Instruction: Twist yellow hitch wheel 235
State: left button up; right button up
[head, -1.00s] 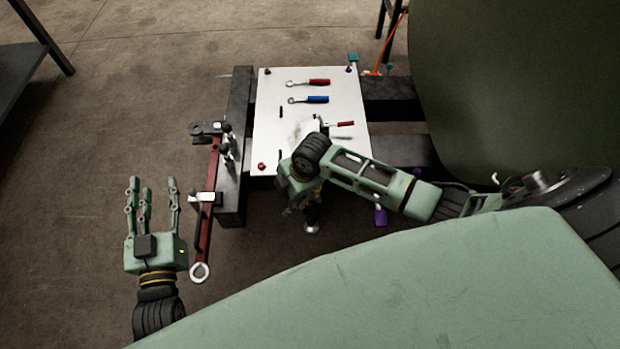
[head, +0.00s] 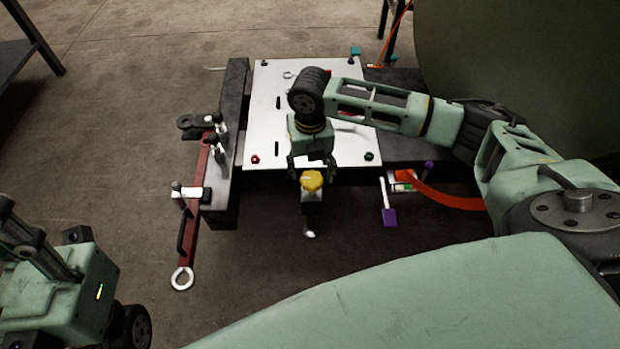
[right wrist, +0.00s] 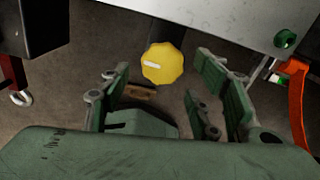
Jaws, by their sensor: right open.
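The yellow hitch wheel (head: 312,181) sits on top of a hitch post (head: 309,212) at the front edge of the white panel. In the right wrist view the yellow wheel (right wrist: 162,63) has a white mark and lies just beyond the fingertips, centred in the gap. My right gripper (head: 312,172) is above and behind the wheel, pointing down, open and empty; its spread fingers (right wrist: 160,85) also show in the right wrist view.
A white panel (head: 270,125) lies on a dark frame (head: 232,115). A dark red bar (head: 191,232) with a ring end stands at the frame's left. A purple-ended handle (head: 388,212) and an orange hose (head: 450,196) are at the right. Open floor lies in front.

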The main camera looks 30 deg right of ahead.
aim_at(310, 178)
notch_tip(310, 178, down, 4)
jog(key=shift+f+b, duration=0.15)
jog(key=shift+b, duration=0.6)
jog(key=shift+c, duration=0.5)
jog(key=c, duration=1)
